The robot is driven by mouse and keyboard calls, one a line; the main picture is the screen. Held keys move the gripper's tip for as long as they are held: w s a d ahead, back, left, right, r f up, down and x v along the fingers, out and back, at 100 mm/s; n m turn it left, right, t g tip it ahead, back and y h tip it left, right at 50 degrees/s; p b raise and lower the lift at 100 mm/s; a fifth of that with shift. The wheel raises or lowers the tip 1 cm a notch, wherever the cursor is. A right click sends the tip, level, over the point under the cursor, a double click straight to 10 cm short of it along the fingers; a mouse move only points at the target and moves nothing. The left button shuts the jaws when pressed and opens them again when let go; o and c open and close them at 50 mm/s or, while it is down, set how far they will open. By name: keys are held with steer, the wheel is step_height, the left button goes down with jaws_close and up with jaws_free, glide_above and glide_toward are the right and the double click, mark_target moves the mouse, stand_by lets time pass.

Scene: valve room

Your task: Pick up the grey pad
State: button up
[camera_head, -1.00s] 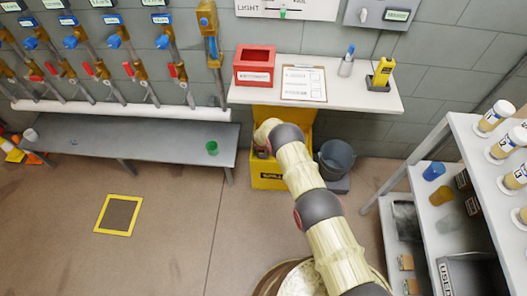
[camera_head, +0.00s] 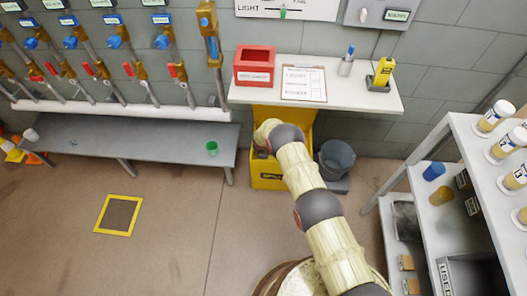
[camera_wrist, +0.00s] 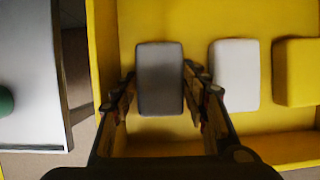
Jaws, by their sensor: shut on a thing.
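The grey pad (camera_wrist: 160,78) is a rounded block inside the yellow bin in the wrist view. My gripper (camera_wrist: 160,90) reaches into the bin with one finger on each side of the pad and is shut on it. The pad appears still low in the bin; its underside is hidden. In the head view my arm covers the gripper and the pad, and the yellow bin (camera_head: 268,180) shows around the arm's end.
A white pad (camera_wrist: 234,75) and a yellow pad (camera_wrist: 297,72) lie right of the grey pad. The bin's left wall (camera_wrist: 103,50) is close. A white shelf (camera_head: 340,98) overhangs the bin. A grey bucket (camera_head: 336,158) stands right of it, a bench (camera_head: 130,140) left.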

step_height(320, 180, up, 4)
steer(key=shift+r+p, duration=0.2)
steer(key=shift+p, duration=0.65)
steer(key=s+r+p, duration=0.2)
steer(key=s+r, duration=0.2)
steer(key=shift+d+r+p, duration=0.1)
steer(key=shift+r+p, duration=0.15)
steer(key=shift+p, duration=0.1)
steer(key=s+r, duration=0.4)
steer(key=s, duration=0.6)
steer(key=shift+d+r+p, duration=0.3)
steer(key=shift+d+p, duration=0.1)
steer(key=shift+p, duration=0.05)
steer(key=o, duration=0.5)
steer(key=c, duration=0.4)
